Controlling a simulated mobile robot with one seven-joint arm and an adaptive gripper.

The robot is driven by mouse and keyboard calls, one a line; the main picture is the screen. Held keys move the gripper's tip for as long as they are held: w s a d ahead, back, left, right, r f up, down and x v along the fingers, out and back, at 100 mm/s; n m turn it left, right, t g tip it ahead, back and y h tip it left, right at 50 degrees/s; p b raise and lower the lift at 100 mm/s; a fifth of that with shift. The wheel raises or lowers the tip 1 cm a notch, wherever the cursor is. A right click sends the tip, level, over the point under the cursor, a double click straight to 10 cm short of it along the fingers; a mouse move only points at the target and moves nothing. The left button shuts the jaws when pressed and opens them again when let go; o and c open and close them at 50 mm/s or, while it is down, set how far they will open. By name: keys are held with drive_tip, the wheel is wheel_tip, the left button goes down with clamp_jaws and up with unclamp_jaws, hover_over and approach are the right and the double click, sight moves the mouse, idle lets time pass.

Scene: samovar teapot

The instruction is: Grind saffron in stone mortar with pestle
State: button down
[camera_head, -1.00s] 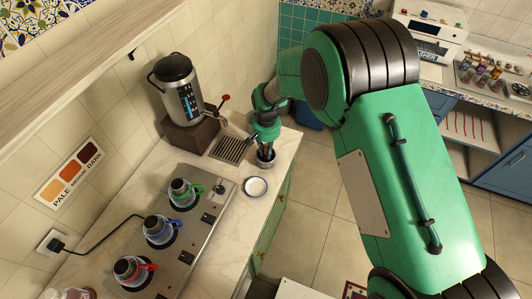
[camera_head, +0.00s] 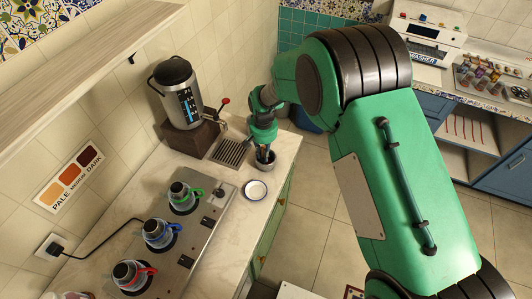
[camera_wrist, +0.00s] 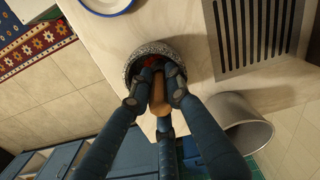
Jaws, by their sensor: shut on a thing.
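The stone mortar (camera_head: 265,167) stands on the pale counter near its front edge, right of the drip grate. In the wrist view its speckled grey rim (camera_wrist: 152,48) shows, with a little red, possibly saffron, inside. The tan pestle (camera_wrist: 158,98) is upright or nearly so, its lower end hidden in the mortar. My gripper (camera_wrist: 160,82) is shut on the pestle, with its fingertips at the mortar's mouth. In the head view my gripper (camera_head: 264,153) points down into the mortar. The mortar's floor is mostly hidden by the fingers.
A white blue-rimmed saucer (camera_head: 255,190) lies just in front of the mortar. The samovar (camera_head: 180,92) stands at the back left beside the drip grate (camera_head: 230,150). A burner plate (camera_head: 170,225) with three coloured-handled pots is nearer. A grey cylindrical vessel (camera_wrist: 235,125) shows in the wrist view.

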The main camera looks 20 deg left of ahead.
drive_tip(key=shift+s+a, duration=0.2)
drive_tip(key=shift+a, duration=0.05)
drive_tip(key=shift+d, duration=0.15)
drive_tip(key=shift+s+d, duration=0.35)
drive_tip(key=shift+d, duration=0.45)
drive_tip(key=shift+f, duration=0.1)
drive_tip(key=shift+w, duration=0.15)
drive_tip(key=shift+w+a, duration=0.25)
drive_tip(key=shift+w, duration=0.6)
drive_tip(key=shift+s+a, duration=0.65)
drive_tip(key=shift+a, duration=0.05)
